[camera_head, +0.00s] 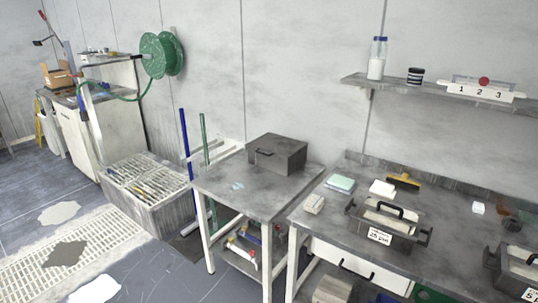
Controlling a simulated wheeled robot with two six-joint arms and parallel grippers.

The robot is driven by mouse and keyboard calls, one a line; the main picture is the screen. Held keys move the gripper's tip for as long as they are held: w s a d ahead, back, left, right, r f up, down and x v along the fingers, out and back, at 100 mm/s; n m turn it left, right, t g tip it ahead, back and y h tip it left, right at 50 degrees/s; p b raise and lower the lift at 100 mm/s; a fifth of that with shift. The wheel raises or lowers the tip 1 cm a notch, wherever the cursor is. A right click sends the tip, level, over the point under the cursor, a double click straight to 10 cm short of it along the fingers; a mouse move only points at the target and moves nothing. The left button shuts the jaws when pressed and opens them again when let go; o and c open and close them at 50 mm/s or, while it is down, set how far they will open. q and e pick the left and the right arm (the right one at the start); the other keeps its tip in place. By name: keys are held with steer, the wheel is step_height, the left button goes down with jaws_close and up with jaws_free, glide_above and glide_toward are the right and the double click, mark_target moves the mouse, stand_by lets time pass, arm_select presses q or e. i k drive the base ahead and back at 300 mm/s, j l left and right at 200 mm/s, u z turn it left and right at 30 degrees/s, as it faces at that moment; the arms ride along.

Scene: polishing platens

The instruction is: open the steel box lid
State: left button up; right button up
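A dark grey steel box (289,161) stands on the grey top of a small table in the middle of the view, near the back wall. Its flat lid (278,144) appears shut. A small dark handle (262,152) shows at its front left side. The inside of the box is hidden. Neither of my grippers is in view.
The small table (240,198) has bare space in front of the box. To the right, a workbench (455,243) holds dark handled trays (372,231), pads and a brush (404,181). A wall shelf (428,89) hangs above. Blue (184,135) and green poles stand left.

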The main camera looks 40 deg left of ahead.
mark_target(286, 147)
steer(key=j+z, duration=0.35)
steer(key=j, duration=2.55)
